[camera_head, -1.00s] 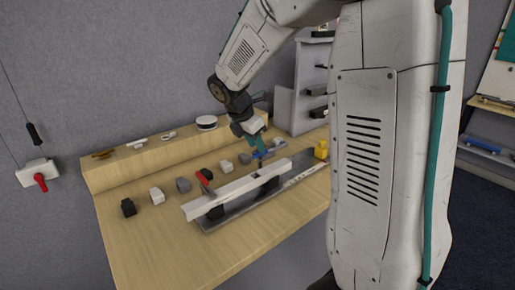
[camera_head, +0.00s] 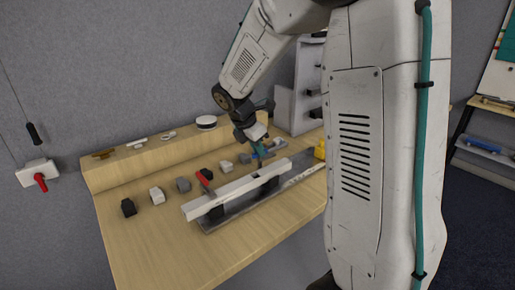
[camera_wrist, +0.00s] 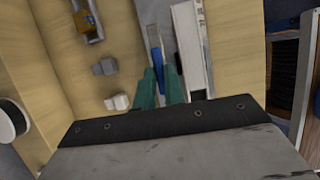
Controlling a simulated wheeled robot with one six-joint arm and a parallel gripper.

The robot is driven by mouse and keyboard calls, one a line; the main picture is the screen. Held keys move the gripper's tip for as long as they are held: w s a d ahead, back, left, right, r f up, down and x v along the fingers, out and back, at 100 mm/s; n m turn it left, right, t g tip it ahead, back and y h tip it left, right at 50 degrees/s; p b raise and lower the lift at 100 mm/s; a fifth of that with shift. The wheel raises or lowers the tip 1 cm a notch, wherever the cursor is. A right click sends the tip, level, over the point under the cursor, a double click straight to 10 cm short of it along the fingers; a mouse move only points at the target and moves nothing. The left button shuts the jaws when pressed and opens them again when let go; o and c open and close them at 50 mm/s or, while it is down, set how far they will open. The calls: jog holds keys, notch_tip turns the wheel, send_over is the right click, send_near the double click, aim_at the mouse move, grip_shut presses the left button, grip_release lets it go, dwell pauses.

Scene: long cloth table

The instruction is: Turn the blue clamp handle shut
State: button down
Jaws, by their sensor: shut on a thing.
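The blue clamp handle (camera_wrist: 155,55) shows in the wrist view, running up from between the teal fingers of my gripper (camera_wrist: 159,84). The fingers are closed around its near part, which they hide. In the head view my gripper (camera_head: 258,151) is at the far end of a long white bar (camera_head: 232,192), and the blue handle is mostly covered there. The angle of the blue handle is hard to tell from the head view.
The bar lies along a grey plate (camera_head: 217,223) on the wooden table (camera_head: 150,255). Several small blocks, among them a black one (camera_head: 129,208) and a white one (camera_head: 157,195), stand in a row behind it. A raised ledge (camera_head: 105,178) runs along the wall. The front left table is clear.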

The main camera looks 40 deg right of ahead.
jog(key=shift+w, duration=0.1)
jog(key=m+g, duration=0.1)
jog(key=m, duration=0.3)
jog(key=shift+w, duration=0.15)
jog(key=m+g, duration=0.1)
jog(key=m, duration=0.1)
jog(key=m+g+y, duration=0.1)
jog(key=m, duration=0.1)
jog(key=shift+w+d+m, duration=0.15)
jog(key=shift+m, duration=0.15)
jog(key=shift+w+d+r+m+g+y, duration=0.1)
jog(key=shift+m+g+y, duration=0.3)
jog(key=shift+m, duration=1.1)
jog(key=shift+w+d+f+m+g+y, duration=0.15)
jog(key=shift+m+y, duration=0.5)
jog(key=shift+m, duration=0.85)
jog(key=shift+s+d+r+m+g+y, duration=0.15)
jog(key=shift+m+y, duration=0.4)
jog(key=shift+m, duration=0.95)
jog(key=shift+w, duration=0.1)
jog(key=c, duration=1.5)
grip_release()
